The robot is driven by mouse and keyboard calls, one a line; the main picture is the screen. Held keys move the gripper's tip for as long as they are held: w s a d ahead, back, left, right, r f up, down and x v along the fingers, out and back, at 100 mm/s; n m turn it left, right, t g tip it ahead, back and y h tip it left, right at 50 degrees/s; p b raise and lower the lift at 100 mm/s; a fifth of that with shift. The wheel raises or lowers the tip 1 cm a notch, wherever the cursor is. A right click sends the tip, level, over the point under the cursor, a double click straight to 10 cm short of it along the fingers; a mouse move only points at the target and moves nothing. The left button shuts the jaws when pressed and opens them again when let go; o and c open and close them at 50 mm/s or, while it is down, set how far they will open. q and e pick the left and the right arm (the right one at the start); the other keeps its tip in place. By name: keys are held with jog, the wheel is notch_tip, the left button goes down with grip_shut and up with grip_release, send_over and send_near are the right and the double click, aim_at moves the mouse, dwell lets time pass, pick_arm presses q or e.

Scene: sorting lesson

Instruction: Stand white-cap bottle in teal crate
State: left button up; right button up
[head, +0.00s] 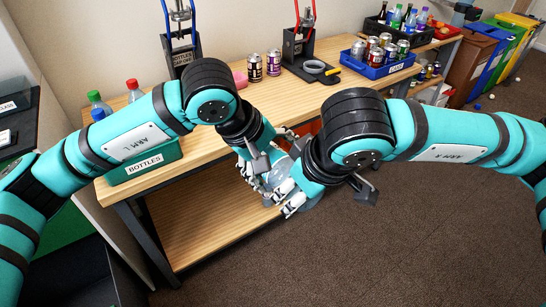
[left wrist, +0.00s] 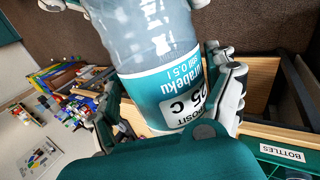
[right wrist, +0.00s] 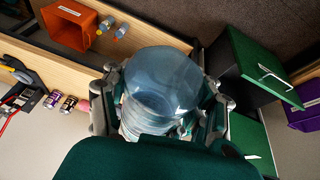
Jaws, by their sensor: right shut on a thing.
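The clear, bluish bottle (head: 281,173) is between my two grippers in front of the bench; its cap is hidden. In the left wrist view its teal label (left wrist: 160,92) shows. My left gripper (head: 262,178) has its fingers spread on both sides of the label, with a small gap at one side. My right gripper (head: 293,196) is shut on the bottle; the right wrist view shows the bottle's round base (right wrist: 165,75) between its fingers. The teal crate (head: 170,154), labelled BOTTLES, stands on the bench, partly behind my left arm.
Bottles with a green cap (head: 94,96) and a red cap (head: 132,85) stand by the crate. An orange crate (right wrist: 68,24) shows in the right wrist view.

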pick_arm(q)
jog(key=shift+r, duration=0.1)
jog(key=c, duration=1.1)
jog(key=shift+d, duration=0.1)
jog(key=shift+c, duration=0.7)
pick_arm(e)
jog(key=shift+s+a, duration=0.1)
jog(key=shift+a, duration=0.05)
jog(key=o, duration=1.3)
